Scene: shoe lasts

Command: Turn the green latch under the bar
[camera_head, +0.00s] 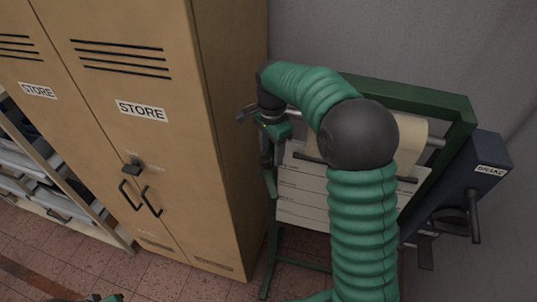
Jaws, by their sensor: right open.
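My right gripper (248,113) is at the end of my green-sleeved arm, at the left end of a pale metal bar (436,142) in a green frame (400,95). Its small grey fingers are open and point left towards the tan cabinet. A small green part (275,130) shows just below my wrist. I cannot tell whether it is the latch or part of my gripper. My forearm and round black elbow hide much of the bar. A small green and dark piece, likely my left gripper (92,298), is cut off at the bottom edge.
A tall tan cabinet (160,60) marked STORE stands close left of my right gripper, its doors shut. A paper roll (412,135) and pale sheets (305,190) are in the frame. A dark blue BRAKE box (475,170) with a handle is at right. A shelf unit is far left.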

